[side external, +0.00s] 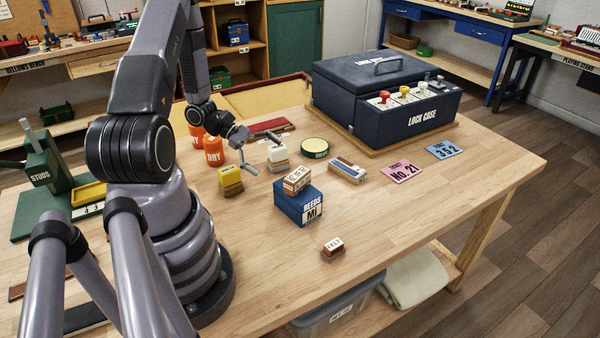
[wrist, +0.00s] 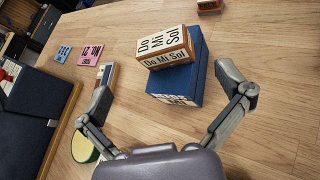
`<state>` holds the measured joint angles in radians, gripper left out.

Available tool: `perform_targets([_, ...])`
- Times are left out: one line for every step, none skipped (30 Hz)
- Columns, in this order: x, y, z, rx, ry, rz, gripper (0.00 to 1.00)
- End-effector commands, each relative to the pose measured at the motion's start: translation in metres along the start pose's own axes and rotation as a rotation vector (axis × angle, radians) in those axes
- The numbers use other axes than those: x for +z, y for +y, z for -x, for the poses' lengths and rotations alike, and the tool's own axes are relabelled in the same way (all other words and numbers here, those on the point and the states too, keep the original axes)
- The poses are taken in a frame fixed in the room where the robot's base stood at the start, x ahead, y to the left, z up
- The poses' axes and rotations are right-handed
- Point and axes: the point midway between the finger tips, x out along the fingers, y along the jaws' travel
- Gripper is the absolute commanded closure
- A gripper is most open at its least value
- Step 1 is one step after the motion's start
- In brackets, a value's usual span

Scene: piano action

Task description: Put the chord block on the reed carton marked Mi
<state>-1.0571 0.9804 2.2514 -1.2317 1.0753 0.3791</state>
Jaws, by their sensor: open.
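The chord block, lettered Do Mi Sol in the wrist view (wrist: 165,47), is a small wooden block with white faces. In the side view the chord block (side external: 297,180) rests on top of the blue reed carton (side external: 292,205) marked Mi. The carton shows in the wrist view (wrist: 185,86) under the block, its lettered face partly visible. My gripper (side external: 262,154) is open, behind and to the left of the block in the side view. In the wrist view my gripper's fingers (wrist: 167,86) are spread wide, with nothing held between them.
A felt block (side external: 332,247) lies in front of the carton. Behind it are a yellow block (side external: 230,182), a white-topped block (side external: 278,158), a round green tin (side external: 315,148) and a wooden box (side external: 347,170). The navy lock case (side external: 385,100) stands at the back. The table's right front is clear.

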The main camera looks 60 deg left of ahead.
Motion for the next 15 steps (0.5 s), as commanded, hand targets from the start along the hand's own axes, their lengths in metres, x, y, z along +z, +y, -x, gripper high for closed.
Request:
perform_targets([0.000, 0.001, 0.005, 0.001, 0.001, -0.002, 0.00])
perform_targets([0.002, 0.001, 0.007, -0.005, 0.002, -0.007, 0.00])
perform_targets([0.006, 0.002, 0.009, -0.016, 0.005, -0.024, 0.00])
perform_targets([0.011, 0.003, 0.010, -0.033, 0.007, -0.043, 0.00])
perform_targets([0.018, 0.004, 0.010, -0.053, 0.012, -0.070, 0.00])
perform_targets([0.029, 0.006, 0.010, -0.091, 0.020, -0.117, 0.00])
perform_targets([0.040, 0.007, 0.010, -0.126, 0.027, -0.162, 0.00])
perform_targets([0.053, 0.008, 0.010, -0.165, 0.036, -0.214, 0.00])
perform_targets([0.072, 0.008, 0.009, -0.224, 0.050, -0.291, 0.00])
perform_targets([0.087, 0.007, 0.009, -0.272, 0.062, -0.354, 0.00])
perform_targets([0.102, 0.005, 0.009, -0.321, 0.076, -0.421, 0.00])
perform_targets([0.121, 0.002, 0.009, -0.385, 0.097, -0.510, 0.00])
perform_targets([0.136, -0.001, 0.009, -0.431, 0.113, -0.578, 0.00])
perform_targets([0.149, -0.005, 0.010, -0.476, 0.130, -0.645, 0.00])
perform_targets([0.166, -0.011, 0.012, -0.532, 0.154, -0.736, 0.00])
